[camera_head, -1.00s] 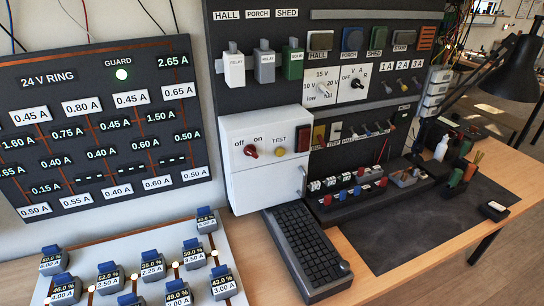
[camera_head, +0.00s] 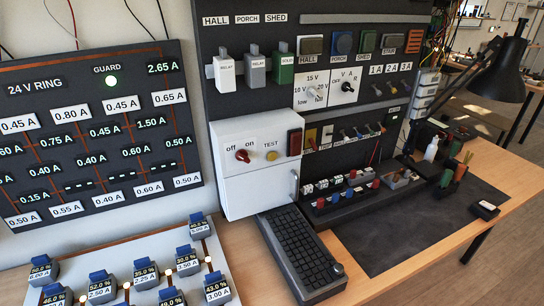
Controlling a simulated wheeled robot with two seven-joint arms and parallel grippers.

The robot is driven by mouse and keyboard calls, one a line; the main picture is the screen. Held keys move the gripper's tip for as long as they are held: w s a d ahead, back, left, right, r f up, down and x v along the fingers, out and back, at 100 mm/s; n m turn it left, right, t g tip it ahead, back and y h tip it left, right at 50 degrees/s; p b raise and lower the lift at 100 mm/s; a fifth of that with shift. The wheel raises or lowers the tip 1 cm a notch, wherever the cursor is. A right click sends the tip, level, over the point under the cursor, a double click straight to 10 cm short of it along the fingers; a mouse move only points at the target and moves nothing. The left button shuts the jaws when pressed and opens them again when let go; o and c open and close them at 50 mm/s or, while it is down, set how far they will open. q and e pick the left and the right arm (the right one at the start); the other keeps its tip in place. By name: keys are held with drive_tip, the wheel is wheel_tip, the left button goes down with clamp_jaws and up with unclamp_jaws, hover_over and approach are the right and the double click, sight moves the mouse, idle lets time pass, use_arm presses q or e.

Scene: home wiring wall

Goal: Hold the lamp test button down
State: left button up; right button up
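A white box (camera_head: 232,190) is fixed to the dark wall panel. On its upper face a small yellow round button (camera_head: 272,156) sits under the label TEST. To its left is a red knob (camera_head: 243,156) marked off and on. No label reading "lamp test" is legible, so I cannot tell for certain that this is the lamp test button. I cannot tell whether the button is pressed. Nothing is seen touching it. Neither of my grippers is in view.
A red rectangular piece (camera_head: 295,142) is right of the button. A keyboard (camera_head: 297,250) lies below the box on the wooden bench. A board of blue-topped modules (camera_head: 145,272) is at lower left. A black lamp (camera_head: 498,75) stands at right. The dark mat (camera_head: 400,235) is mostly clear.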

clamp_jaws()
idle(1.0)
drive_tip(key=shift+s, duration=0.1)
